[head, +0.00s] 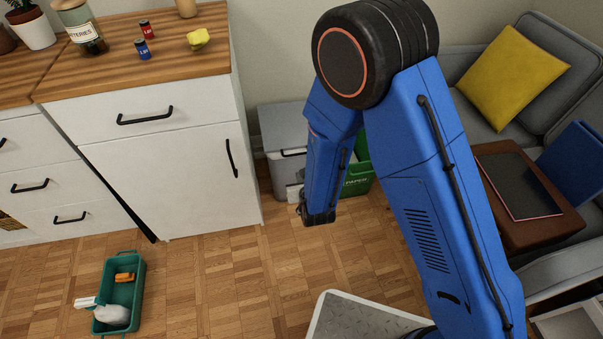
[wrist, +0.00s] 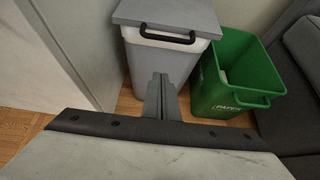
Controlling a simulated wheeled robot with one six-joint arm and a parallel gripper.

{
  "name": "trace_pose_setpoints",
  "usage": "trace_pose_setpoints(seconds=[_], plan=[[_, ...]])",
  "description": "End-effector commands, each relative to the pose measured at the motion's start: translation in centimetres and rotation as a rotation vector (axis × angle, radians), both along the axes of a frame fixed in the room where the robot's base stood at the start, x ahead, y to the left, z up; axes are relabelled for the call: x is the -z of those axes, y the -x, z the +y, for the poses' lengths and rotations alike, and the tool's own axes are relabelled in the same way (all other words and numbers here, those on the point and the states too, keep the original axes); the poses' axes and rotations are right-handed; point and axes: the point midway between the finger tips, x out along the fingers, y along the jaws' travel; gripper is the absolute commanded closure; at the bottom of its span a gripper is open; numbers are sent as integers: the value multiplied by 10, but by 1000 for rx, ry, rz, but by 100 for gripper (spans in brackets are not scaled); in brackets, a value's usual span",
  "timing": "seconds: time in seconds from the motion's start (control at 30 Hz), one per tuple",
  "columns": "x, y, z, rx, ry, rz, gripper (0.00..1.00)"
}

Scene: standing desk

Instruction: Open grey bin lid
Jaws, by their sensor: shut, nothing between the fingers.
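The grey bin (head: 282,178) stands on the floor beside the white cabinet, partly hidden behind my arm in the head view. Its grey lid (wrist: 165,13) lies flat over the pale bin body (wrist: 145,62) and looks closed in the wrist view. A black handle (wrist: 168,38) sits at the lid's front edge. My gripper (wrist: 161,78) is shut and empty. In the wrist view its fingers point at the front of the bin, below the handle in the picture, with no clear contact. In the head view my gripper (head: 318,218) hangs low in front of the bin.
A green paper bin (wrist: 235,80), open at the top, stands right of the grey bin. The white cabinet (head: 170,180) is close on the left. A grey sofa (wrist: 300,90) is on the right. A teal caddy (head: 122,290) with items sits on the floor at left.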

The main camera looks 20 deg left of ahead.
Motion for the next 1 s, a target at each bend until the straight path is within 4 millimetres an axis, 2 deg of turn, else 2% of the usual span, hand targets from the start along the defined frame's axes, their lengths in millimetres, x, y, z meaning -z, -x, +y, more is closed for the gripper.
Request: trace_pose_setpoints(seconds=[0.2,0.57,0.8,1.0], plan=[[20,-28,16,3,0,-1,100],[44,-63,37,4,-1,0,100],[19,-66,40,3,-2,-2,100],[6,-69,41,3,-2,-1,100]])
